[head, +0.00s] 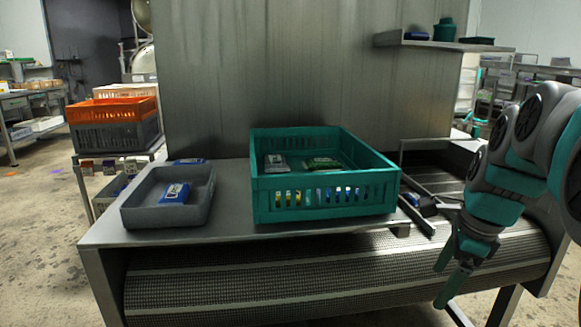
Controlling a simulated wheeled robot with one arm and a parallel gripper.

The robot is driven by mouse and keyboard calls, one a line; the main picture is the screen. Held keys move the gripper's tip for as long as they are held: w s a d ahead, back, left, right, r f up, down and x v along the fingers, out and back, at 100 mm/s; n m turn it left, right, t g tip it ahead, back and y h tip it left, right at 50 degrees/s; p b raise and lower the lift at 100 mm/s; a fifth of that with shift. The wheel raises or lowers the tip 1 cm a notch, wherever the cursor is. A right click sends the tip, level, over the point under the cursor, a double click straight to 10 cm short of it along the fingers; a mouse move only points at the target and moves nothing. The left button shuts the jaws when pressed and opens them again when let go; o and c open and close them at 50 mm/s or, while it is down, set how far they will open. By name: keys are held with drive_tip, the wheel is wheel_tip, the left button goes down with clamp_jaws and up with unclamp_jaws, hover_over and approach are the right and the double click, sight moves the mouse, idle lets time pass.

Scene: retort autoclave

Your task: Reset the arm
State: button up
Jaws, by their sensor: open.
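My arm reaches in from the right edge in the head view. My gripper (441,286) points down and to the left in front of the conveyor's right part. Its teal fingers are apart with nothing visible between them. It is to the right of and lower in the picture than the teal crate (325,182), and does not appear to touch it. The teal crate stands on the steel table (230,224) and holds several packs. A grey tray (140,213) on the table's left holds a blue and white pack (174,193).
A mesh conveyor belt (330,275) runs along the table's front. Another blue pack (188,162) lies behind the tray. A steel panel (270,75) with a shelf (440,45) rises behind. An orange crate (112,111) sits on a dark crate at left.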

drive_tip(key=s+a+f+n+g, duration=0.1)
drive_tip(key=s+a+f+n, duration=0.3)
drive_tip(key=s+n, duration=0.3)
drive_tip(key=s+a+f+n+g+h, duration=0.1)
drive_tip(key=s+a+f+n, duration=0.3)
drive_tip(key=s+n, duration=0.3)
drive_tip(key=s+a+f+n+g, duration=0.2)
drive_tip(key=s+a+f+n, duration=0.2)
drive_tip(key=s+f+n, duration=0.2)
drive_tip(key=shift+s+n, duration=0.9)
drive_tip(key=shift+s, duration=0.05)
drive_tip(key=shift+f, duration=0.1)
